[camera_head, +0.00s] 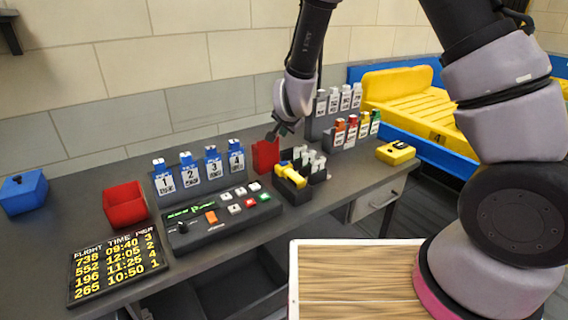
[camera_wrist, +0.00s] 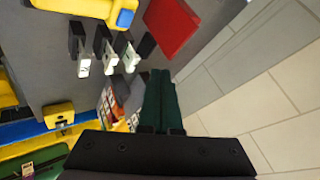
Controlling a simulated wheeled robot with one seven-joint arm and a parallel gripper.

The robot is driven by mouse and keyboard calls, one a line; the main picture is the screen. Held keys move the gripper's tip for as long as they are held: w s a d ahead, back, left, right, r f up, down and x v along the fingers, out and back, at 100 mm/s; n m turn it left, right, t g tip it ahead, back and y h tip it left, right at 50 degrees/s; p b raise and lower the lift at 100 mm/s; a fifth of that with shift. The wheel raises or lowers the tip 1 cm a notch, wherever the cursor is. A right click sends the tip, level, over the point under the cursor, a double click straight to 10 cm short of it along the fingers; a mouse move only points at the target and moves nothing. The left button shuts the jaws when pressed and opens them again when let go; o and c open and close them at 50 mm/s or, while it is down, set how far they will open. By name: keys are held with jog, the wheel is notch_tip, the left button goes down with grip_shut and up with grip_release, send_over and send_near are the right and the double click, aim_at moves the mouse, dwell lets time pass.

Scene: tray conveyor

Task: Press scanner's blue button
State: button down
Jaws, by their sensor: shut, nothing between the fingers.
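The yellow scanner (camera_head: 291,174) rests in a black holder on the desk, right of the control panel. In the wrist view the scanner (camera_wrist: 90,8) is at the top edge and partly cut off. Its blue button (camera_wrist: 125,18) faces up there; in the head view I cannot make the button out clearly. My gripper (camera_head: 273,135) is above the desk near the red box, behind and above the scanner, and apart from it. In the wrist view my gripper's dark green fingers (camera_wrist: 160,75) are together with nothing between them.
A red box (camera_head: 265,155) stands just behind the scanner, below my gripper. White-tagged items (camera_head: 313,163) stand right beside the scanner. Numbered blue tags (camera_head: 189,172) and a control panel (camera_head: 222,216) are to the left. A yellow device (camera_head: 396,152) lies at the right.

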aim_at(283, 164)
jog(key=shift+f, duration=3.95)
jog(key=shift+f, duration=0.4)
jog(key=shift+f, duration=0.4)
jog(key=shift+r, duration=0.85)
jog(key=shift+r, duration=2.5)
